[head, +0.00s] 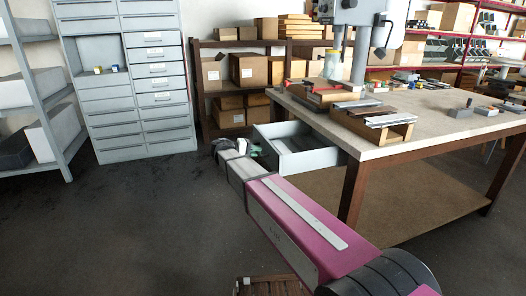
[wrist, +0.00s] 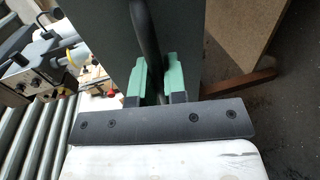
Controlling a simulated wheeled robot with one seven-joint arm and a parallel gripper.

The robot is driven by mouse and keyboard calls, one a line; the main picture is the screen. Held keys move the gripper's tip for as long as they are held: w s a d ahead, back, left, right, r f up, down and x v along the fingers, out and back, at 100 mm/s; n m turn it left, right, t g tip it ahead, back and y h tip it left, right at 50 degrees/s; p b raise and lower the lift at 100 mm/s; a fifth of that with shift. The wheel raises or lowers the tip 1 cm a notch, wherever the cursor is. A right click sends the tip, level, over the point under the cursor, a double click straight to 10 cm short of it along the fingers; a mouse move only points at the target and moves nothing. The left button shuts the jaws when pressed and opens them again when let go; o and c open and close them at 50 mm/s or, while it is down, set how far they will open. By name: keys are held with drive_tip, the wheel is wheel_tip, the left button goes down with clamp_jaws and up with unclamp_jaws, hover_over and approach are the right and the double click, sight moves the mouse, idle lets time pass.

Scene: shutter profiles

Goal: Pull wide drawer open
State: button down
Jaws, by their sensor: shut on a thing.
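The wide drawer (head: 312,161) is light grey and hangs under the near left side of the workbench. It stands partly out, and its inside shows from above in the head view. My gripper (head: 250,149) is at the drawer's front, at the end of my pink and grey arm. In the wrist view, the green fingers of my gripper (wrist: 153,82) are shut on a dark, curved handle (wrist: 146,32) in front of the grey drawer front (wrist: 187,40). The handle is mostly hidden in the head view.
The workbench (head: 440,140) carries a drill press (head: 361,45), wooden blocks with metal profiles (head: 375,118) and small parts. A grey drawer cabinet (head: 160,85) and a shelf of cardboard boxes (head: 249,70) stand behind. The floor (head: 130,215) to the left is clear.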

drive_tip(key=shift+s+a, duration=0.1)
drive_tip(key=shift+a, duration=0.25)
drive_tip(key=c, duration=1.2)
unclamp_jaws()
drive_tip(key=v, duration=1)
drive_tip(key=shift+a, duration=0.4)
drive_tip(key=shift+s, duration=0.15)
